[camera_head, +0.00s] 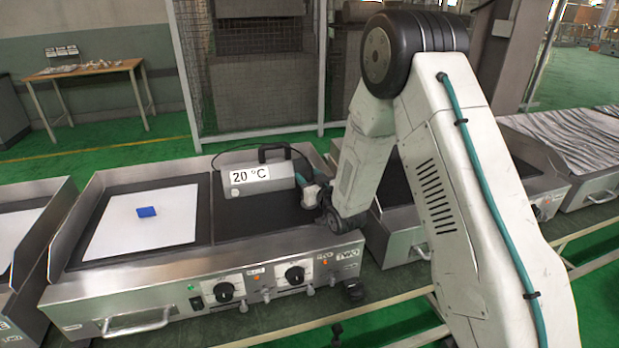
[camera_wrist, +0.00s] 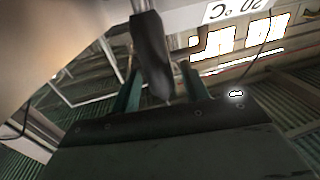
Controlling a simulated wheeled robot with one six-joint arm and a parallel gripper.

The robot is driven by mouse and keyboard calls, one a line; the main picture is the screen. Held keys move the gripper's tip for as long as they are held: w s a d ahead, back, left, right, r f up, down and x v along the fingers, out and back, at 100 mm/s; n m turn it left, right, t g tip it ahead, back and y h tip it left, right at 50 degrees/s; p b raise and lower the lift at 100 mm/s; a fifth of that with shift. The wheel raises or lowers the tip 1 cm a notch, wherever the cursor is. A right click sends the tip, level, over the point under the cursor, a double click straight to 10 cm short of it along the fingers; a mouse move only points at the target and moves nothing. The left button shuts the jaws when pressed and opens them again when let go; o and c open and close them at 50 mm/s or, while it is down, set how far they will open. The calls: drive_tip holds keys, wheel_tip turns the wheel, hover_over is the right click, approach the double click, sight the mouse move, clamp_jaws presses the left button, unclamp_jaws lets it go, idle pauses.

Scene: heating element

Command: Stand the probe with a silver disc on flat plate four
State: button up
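A grey box-shaped probe (camera_head: 258,192) with a black handle (camera_head: 274,149) and a sign reading 20 °C is at the rear of a dark flat plate (camera_head: 258,222). I cannot tell whether it touches the plate. No silver disc is visible. Plate numbers are too small to read. My gripper (camera_head: 308,187) is at the probe's right end. In the wrist view the sign (camera_wrist: 240,9) appears upside down, and the dark handle stands between my gripper's two green fingers (camera_wrist: 160,80). The fingers are apart, with a gap beside the handle on the right.
The dark plate is on a steel griddle marked TWO (camera_head: 347,254). A cable (camera_head: 240,147) loops over the probe. Other griddles flank this one; my arm covers part of the right one.

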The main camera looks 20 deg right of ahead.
drive_tip(key=shift+s+r, duration=0.15)
drive_tip(key=s+d, duration=0.2)
drive_tip(key=s, duration=1)
drive_tip(key=s+d+r+g+h, duration=0.2)
drive_tip(key=s+r+g+h, duration=0.1)
drive_tip(key=s+r+g, duration=0.65)
drive_tip(key=s+r+m+g, duration=0.1)
drive_tip(key=s+r+g, duration=0.2)
drive_tip(key=s, duration=1)
drive_tip(key=s+a+r+g, duration=0.1)
drive_tip(key=s+r+g, duration=0.3)
drive_tip(key=s, duration=1)
wheel_tip(320, 180, up, 2)
drive_tip(key=shift+m, duration=0.4)
